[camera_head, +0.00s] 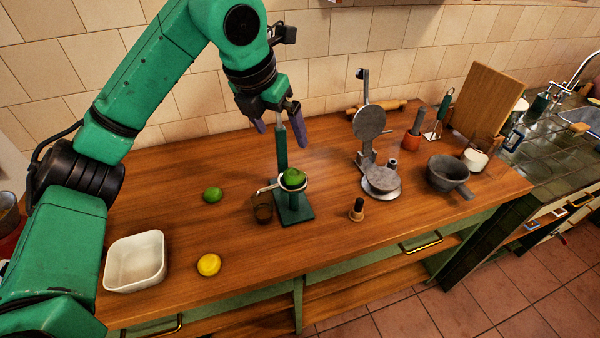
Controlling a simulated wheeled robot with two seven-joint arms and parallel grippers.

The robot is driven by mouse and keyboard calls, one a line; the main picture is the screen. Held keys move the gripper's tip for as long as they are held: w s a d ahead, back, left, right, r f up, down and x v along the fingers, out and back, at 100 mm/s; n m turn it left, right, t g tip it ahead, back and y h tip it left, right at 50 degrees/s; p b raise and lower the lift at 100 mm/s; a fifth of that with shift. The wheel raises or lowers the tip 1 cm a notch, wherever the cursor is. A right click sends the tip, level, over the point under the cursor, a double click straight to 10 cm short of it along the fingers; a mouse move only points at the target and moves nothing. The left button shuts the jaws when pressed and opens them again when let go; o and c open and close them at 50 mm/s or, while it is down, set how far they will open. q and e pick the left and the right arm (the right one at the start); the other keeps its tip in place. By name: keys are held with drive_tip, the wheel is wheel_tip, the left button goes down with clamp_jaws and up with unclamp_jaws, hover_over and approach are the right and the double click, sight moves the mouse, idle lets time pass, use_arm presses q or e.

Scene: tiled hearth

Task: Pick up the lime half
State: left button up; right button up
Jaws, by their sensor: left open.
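A green lime piece (293,177) sits in the ring-shaped cup of a dark green press stand (294,215). Another green lime (213,194) lies on the wooden counter to the left of the stand; I cannot tell from here whether it is a half or whole. My left gripper (282,135) hangs above and behind the cup, around the top of the stand's post in the picture. Its two fingers are apart, with no fruit between them. I cannot tell whether they touch the post. My right gripper is not in view.
A yellow lemon piece (209,264) and a white square dish (135,262) are at the front left. A grey iron press (382,180), a dark-handled tool (357,210) and a mortar (447,173) are to the right.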

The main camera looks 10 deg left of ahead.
sight(293, 169)
use_arm(q)
drive_tip(key=p+x, duration=0.2)
drive_tip(key=x, duration=0.3)
drive_tip(key=p+x, duration=0.2)
drive_tip(key=x, duration=0.3)
drive_tip(key=a+p+x, duration=0.1)
drive_tip(key=p+x, duration=0.1)
drive_tip(key=x, duration=0.2)
drive_tip(key=shift+d+f, duration=0.1)
drive_tip(key=shift+f, duration=0.55)
drive_tip(key=c, duration=1.4)
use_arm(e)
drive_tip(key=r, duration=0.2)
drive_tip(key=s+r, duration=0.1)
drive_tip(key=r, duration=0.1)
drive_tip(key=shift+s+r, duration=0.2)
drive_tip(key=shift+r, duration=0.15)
